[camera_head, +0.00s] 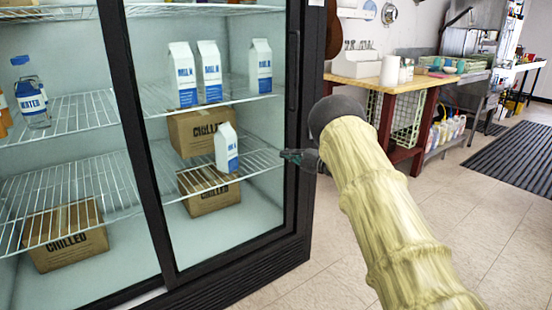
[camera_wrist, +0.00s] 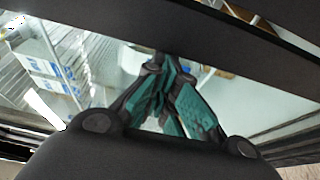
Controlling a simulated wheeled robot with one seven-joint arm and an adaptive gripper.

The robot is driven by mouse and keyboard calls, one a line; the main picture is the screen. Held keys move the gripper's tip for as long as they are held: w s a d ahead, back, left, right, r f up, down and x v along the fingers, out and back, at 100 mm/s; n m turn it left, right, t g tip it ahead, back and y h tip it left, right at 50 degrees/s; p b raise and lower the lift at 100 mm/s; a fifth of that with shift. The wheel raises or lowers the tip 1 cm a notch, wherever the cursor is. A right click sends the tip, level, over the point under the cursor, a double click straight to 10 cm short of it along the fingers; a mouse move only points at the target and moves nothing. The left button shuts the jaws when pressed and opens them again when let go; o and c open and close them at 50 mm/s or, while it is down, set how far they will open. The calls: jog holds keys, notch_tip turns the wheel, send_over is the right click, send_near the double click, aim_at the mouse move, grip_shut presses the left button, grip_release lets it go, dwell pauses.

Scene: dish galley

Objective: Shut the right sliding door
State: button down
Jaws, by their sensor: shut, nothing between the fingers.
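The right sliding door (camera_head: 297,115) of the black-framed fridge has a dark upright edge with a long slim handle. My gripper (camera_head: 290,156) is shut and empty, with teal fingers. Touch cannot be told. In the wrist view the closed fingers (camera_wrist: 170,75) lie in front of glass and a dark frame bar (camera_wrist: 230,30).
A wooden-topped work table (camera_head: 410,84) is behind my arm at the right. The tiled floor (camera_head: 480,215) is free, with a black mat (camera_head: 515,135) further back.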

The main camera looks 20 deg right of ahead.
jog(key=shift+w+d+r, duration=0.1)
jog(key=shift+d, duration=0.6)
jog(key=shift+d, duration=0.15)
